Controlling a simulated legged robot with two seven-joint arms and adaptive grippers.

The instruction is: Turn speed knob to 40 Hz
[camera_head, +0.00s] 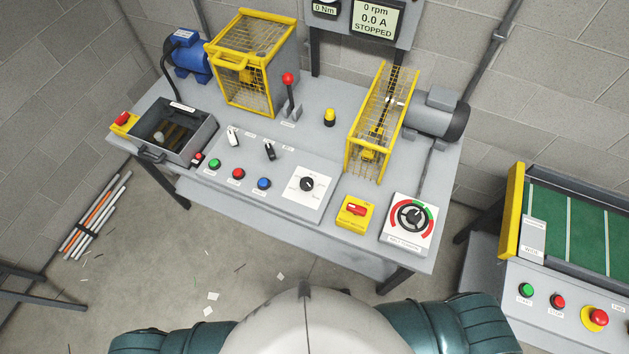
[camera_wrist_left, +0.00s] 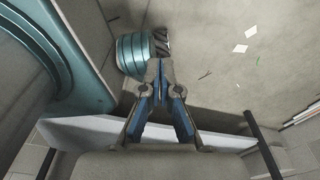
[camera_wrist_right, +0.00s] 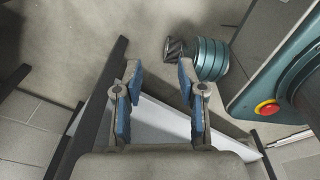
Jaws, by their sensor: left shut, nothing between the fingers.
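A black round knob (camera_head: 307,184) sits on a white dial plate at the right end of the sloped control panel in the head view. Its scale markings are too small to read. The display (camera_head: 375,20) at the top reads 0 rpm, 0.0 A, STOPPED. My left gripper (camera_wrist_left: 160,72) is shut and empty in the left wrist view, its fingertips together. My right gripper (camera_wrist_right: 159,70) is open and empty in the right wrist view, fingers apart. Neither gripper shows in the head view, and the knob shows in neither wrist view.
Green (camera_head: 215,163), red (camera_head: 238,174) and blue (camera_head: 264,183) buttons and two switches share the panel. A yellow box with a red switch (camera_head: 355,210) and a red-green dial (camera_head: 411,217) stand to the right. Yellow cages (camera_head: 244,62) and a red-knobbed lever (camera_head: 289,92) rise behind.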

